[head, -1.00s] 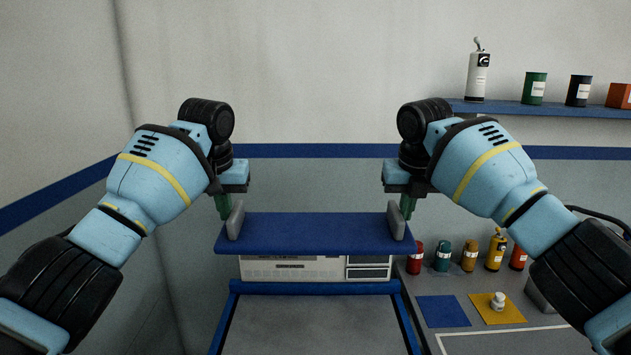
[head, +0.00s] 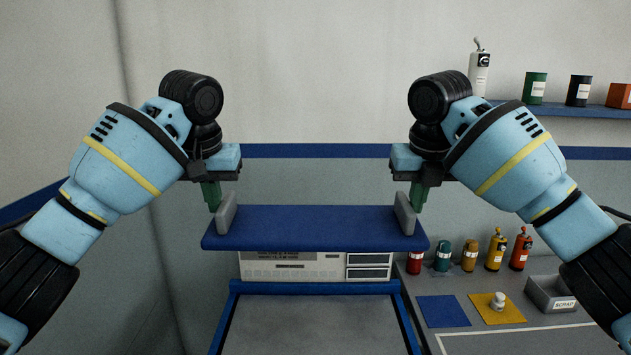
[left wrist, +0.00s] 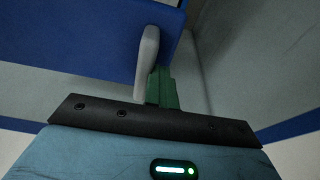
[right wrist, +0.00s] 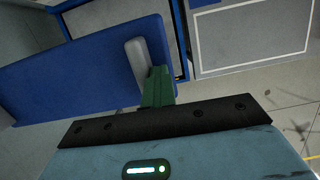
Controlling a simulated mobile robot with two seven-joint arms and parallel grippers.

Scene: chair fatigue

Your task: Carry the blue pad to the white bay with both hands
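The blue pad (head: 315,228) is a flat blue board with an upright grey handle at each end. It hangs level in the air, in the middle of the head view. My left gripper (head: 214,200) is shut on the left handle; its green fingers meet the handle in the left wrist view (left wrist: 160,85). My right gripper (head: 416,201) is shut on the right handle, seen also in the right wrist view (right wrist: 155,85). The white bay (head: 515,331) shows as a white outline at the lower right, partly out of frame; its outline also shows in the right wrist view (right wrist: 245,72).
A blue-framed grey surface (head: 315,325) lies below the pad, with a white unit (head: 290,267) behind it. To the right are several bottles (head: 469,257), a blue square (head: 443,311), a yellow square (head: 510,312) and a scrap bin (head: 552,294). A wall shelf (head: 560,109) holds cans.

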